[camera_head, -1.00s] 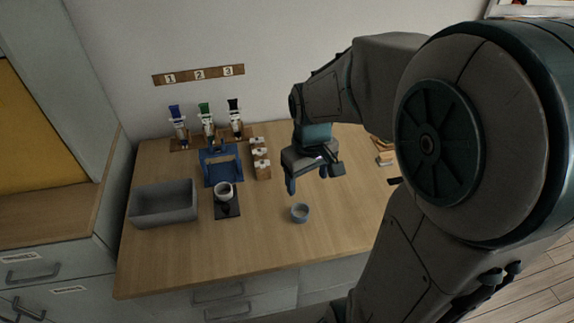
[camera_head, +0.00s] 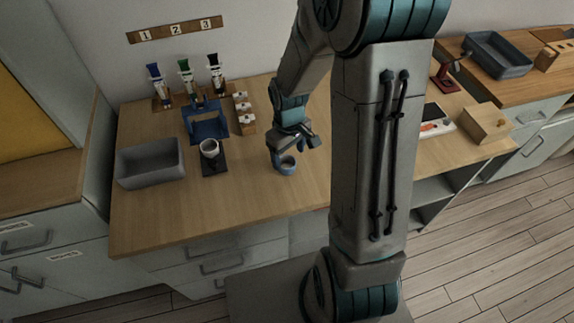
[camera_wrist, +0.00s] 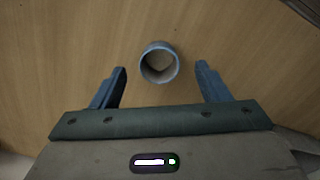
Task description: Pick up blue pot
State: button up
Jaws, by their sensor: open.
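The blue pot (camera_head: 288,166) is a small round blue-grey cup standing upright on the wooden table. In the wrist view the pot (camera_wrist: 159,63) shows from above, its open mouth facing the camera. My gripper (camera_wrist: 163,72) is open, with one blue finger on either side of the pot's line. The pot lies between and slightly beyond the fingertips, touching neither as far as I can see. In the head view my gripper (camera_head: 289,157) hangs just above and around the pot and partly covers it.
A wooden box (camera_head: 487,122) is at right. Bare table (camera_head: 215,205) lies in front.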

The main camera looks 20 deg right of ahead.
aim_at(287, 162)
jog(key=shift+w+f, duration=0.25)
jog(key=shift+f, duration=1.05)
jog(key=shift+w+f, duration=0.2)
jog(key=shift+f, duration=1.1)
jog(key=shift+a, duration=0.1)
jog(key=c, duration=1)
